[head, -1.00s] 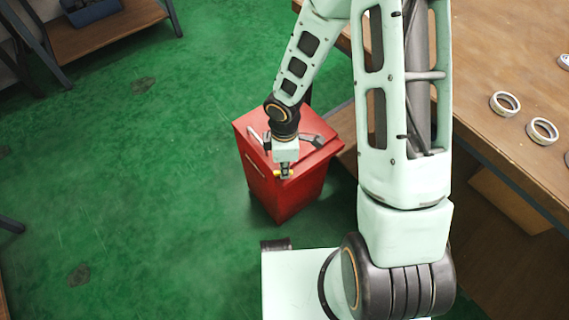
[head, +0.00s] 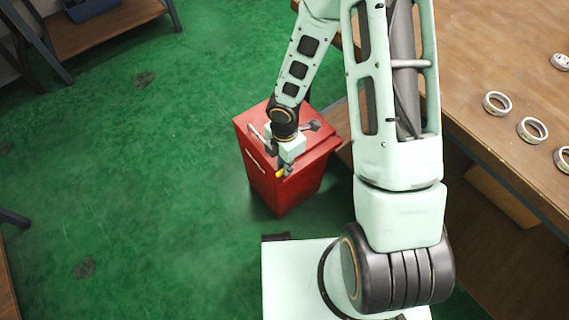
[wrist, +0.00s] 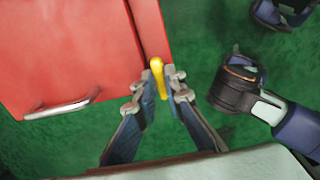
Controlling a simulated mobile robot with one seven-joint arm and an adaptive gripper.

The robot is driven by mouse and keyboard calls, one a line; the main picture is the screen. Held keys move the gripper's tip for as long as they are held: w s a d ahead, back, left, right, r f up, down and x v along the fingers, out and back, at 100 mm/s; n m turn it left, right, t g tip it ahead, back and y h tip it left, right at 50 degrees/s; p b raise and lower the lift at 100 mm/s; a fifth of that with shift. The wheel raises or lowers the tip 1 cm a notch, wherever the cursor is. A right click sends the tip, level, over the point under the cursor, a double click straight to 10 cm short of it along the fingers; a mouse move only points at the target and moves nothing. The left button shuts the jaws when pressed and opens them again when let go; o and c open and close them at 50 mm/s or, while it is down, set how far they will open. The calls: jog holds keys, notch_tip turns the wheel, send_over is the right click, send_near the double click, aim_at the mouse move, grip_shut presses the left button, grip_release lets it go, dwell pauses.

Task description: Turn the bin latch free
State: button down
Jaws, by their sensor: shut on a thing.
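The red bin (head: 301,184) stands on the green floor left of the bench. Its yellow latch (head: 280,173) is at the upper front, and also shows in the wrist view (wrist: 157,76), beside the red edge. My gripper (head: 284,168) reaches down to the bin's front. In the wrist view its two fingers (wrist: 156,88) are shut on the latch, one on each side. In the head view the latch lies tilted, partly hidden by the gripper. The latch's pivot is not clear.
A pale handle (wrist: 62,109) sits on the bin's front. A low shelf (head: 110,30) with a blue crate (head: 92,8) stands at the upper left. The green floor left of the bin is clear.

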dwell(0.4)
jog(key=c, duration=2)
grip_release()
jog(key=shift+r, duration=0.1)
notch_tip(320, 180, up, 12)
jog(key=shift+f, duration=0.1)
